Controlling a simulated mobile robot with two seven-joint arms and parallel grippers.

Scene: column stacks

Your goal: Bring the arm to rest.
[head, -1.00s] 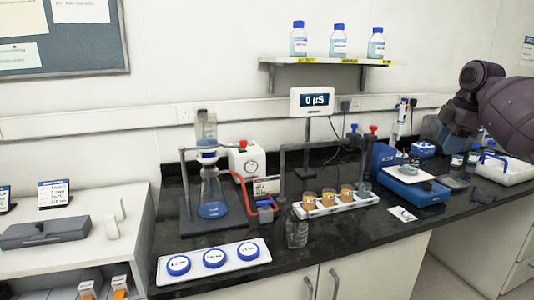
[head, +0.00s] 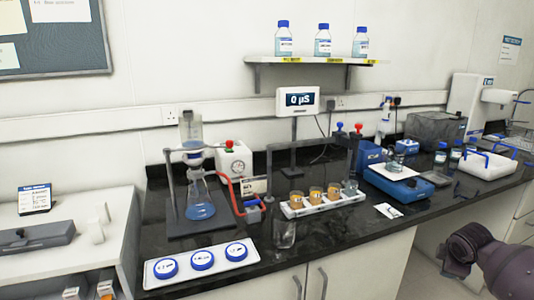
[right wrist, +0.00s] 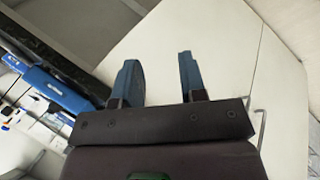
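My right arm (head: 490,260) shows at the lower right of the head view, low in front of the bench's front edge. Its gripper is hidden or out of frame there. In the right wrist view my right gripper (right wrist: 160,80) has its two blue-grey fingers apart with nothing between them. Behind the fingers are pale cabinet doors (right wrist: 220,50). My left arm and gripper are in neither view.
The black bench (head: 340,236) carries a flask (head: 199,200) on a stand, a rack of small cups (head: 320,203), a blue balance (head: 400,186) and a white tray with blue-capped lids (head: 240,262). The space before the cabinets at lower right holds my arm.

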